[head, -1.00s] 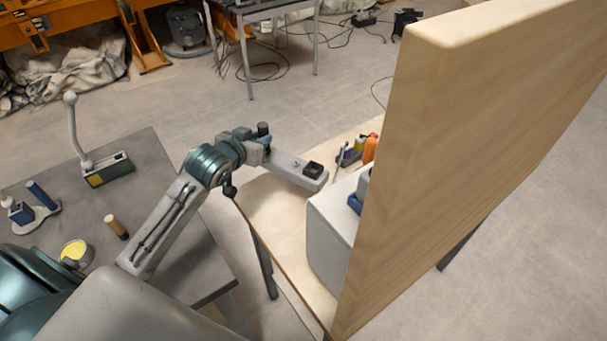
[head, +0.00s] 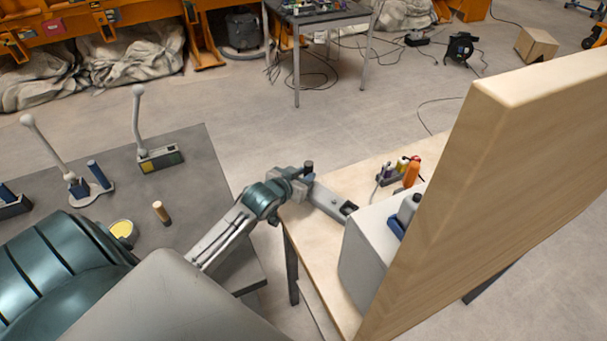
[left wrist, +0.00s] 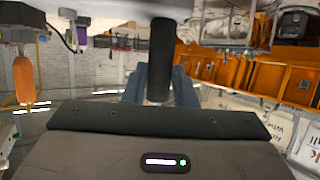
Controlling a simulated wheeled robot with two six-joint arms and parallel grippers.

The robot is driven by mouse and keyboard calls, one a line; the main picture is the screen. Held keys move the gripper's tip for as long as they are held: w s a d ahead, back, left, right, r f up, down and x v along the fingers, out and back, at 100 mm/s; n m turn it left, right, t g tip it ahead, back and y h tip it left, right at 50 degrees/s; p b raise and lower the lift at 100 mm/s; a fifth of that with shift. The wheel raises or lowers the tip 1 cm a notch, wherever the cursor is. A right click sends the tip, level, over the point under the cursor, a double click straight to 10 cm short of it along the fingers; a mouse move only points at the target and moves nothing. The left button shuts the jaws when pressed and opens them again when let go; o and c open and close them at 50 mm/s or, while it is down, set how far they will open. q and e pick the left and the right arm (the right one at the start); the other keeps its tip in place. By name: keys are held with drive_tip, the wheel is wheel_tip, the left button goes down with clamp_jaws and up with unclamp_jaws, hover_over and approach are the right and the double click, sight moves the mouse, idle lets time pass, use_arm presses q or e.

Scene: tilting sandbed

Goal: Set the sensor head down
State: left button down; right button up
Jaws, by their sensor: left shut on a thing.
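I take the sensor head (head: 328,200) to be the long grey bar with a dark square at its far end. It shows in the head view over the near-left part of the wooden bench (head: 313,240), close to the grey box (head: 362,245). My left gripper (head: 303,181) is at its near end. In the left wrist view, my left gripper (left wrist: 160,88) is shut on a dark upright cylinder (left wrist: 162,45), apparently its handle, which meets a pale surface above. I cannot tell whether the bar touches the bench. My right gripper is not in view.
A tall wooden panel (head: 490,190) rises at the right of the bench. An orange bottle (head: 411,172) and small items stand behind the grey box. A dark table (head: 195,165) with white-knobbed levers is at the left. Bare bench top lies left of the box.

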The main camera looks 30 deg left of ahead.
use_arm(q)
drive_tip(key=c, duration=1.2)
unclamp_jaws()
drive_tip(key=shift+w+f, duration=0.1)
drive_tip(key=shift+f, duration=0.05)
drive_tip(key=shift+s, duration=0.2)
drive_tip(key=b+v, duration=0.1)
drive_tip(key=v, duration=1.1)
drive_tip(key=shift+w+r+b, duration=0.15)
drive_tip(key=shift+r+b, duration=0.05)
drive_tip(key=shift+b, duration=0.2)
